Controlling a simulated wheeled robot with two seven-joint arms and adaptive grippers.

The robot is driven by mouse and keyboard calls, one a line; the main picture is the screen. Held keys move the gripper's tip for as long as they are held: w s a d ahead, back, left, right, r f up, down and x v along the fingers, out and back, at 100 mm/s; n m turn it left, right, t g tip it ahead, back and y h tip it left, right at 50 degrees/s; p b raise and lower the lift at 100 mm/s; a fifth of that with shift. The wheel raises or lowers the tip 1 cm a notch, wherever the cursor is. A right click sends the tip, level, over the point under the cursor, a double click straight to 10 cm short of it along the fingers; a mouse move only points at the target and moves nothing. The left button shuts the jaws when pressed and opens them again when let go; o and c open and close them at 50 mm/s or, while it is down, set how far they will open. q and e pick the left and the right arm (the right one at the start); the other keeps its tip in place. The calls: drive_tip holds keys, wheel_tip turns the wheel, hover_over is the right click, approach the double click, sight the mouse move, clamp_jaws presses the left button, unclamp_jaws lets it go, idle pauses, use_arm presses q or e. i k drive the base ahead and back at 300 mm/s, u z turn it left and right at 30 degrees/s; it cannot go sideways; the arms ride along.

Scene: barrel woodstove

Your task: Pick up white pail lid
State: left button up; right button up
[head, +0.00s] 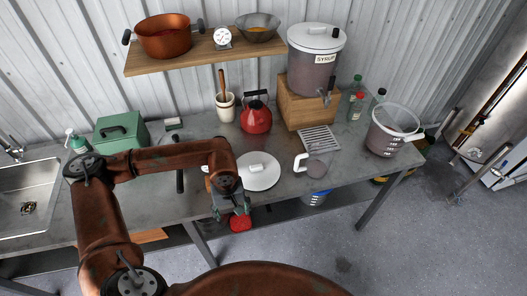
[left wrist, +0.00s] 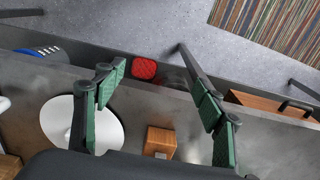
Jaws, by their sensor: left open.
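The white pail lid (head: 262,174) is a round white disc with a small knob. It lies flat on the grey worktable, near the front edge. In the left wrist view the lid (left wrist: 57,122) is at the lower left, partly covered by one of my fingers. My left gripper (head: 238,216) is open and empty, with green-padded fingers. In the head view it is just in front and left of the lid, over the table's front edge. In the left wrist view the gripper (left wrist: 157,75) spans the edge, with the lid mostly outside the fingers. My right gripper is not in view.
A wooden block (left wrist: 160,141) is on the table near the lid. A red object (left wrist: 144,68) is below the table edge. A pail (head: 392,132) stands at the right end.

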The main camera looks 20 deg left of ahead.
sight(258, 170)
drive_tip(key=i, duration=0.9)
